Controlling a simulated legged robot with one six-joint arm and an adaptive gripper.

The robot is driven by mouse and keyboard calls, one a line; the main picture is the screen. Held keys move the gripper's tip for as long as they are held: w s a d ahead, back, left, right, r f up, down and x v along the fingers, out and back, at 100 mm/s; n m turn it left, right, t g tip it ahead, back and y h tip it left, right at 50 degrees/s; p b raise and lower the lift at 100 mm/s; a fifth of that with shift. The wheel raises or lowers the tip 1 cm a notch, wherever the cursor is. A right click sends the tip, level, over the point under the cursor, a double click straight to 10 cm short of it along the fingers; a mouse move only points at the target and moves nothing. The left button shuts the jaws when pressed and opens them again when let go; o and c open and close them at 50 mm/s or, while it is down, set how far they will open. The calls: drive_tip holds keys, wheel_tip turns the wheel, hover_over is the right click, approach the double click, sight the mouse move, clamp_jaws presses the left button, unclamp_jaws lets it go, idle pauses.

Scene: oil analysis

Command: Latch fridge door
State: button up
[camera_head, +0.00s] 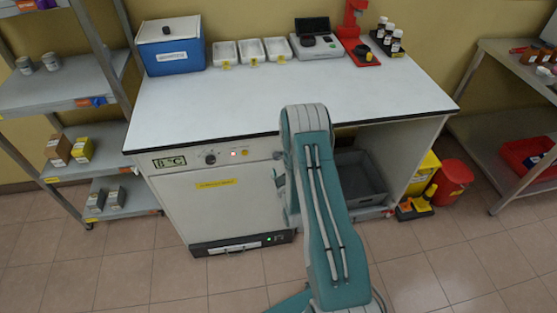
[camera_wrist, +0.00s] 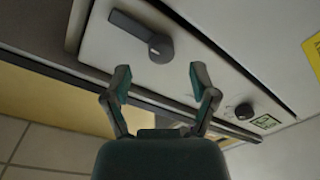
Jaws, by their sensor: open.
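The white fridge stands under the left part of the bench, and its door (camera_head: 228,212) looks closed in the head view. In the wrist view the door panel (camera_wrist: 105,55) fills the top, carrying a dark grey lever latch (camera_wrist: 158,46) with a round hub and an arm pointing to the upper left. My gripper (camera_wrist: 160,84) is open and empty, its two fingers spread just below the latch hub and apart from it. In the head view my arm hides the gripper and the latch.
The fridge control strip has a knob (camera_head: 210,158) and a temperature display (camera_head: 170,162). A grey crate (camera_head: 358,178) sits in the open bay on the right. A blue cooler (camera_head: 170,48) and trays stand on the bench (camera_head: 190,98). The floor in front is clear.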

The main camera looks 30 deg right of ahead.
sight(277, 159)
drive_tip(key=w, duration=0.3)
drive_tip(key=shift+w, duration=0.15)
drive_tip(key=shift+w+d, duration=0.1)
drive_tip(key=shift+w, duration=0.1)
drive_tip(key=shift+d, duration=0.35)
drive_tip(key=shift+a, duration=0.1)
clamp_jaws()
drive_tip(key=shift+a, duration=0.1)
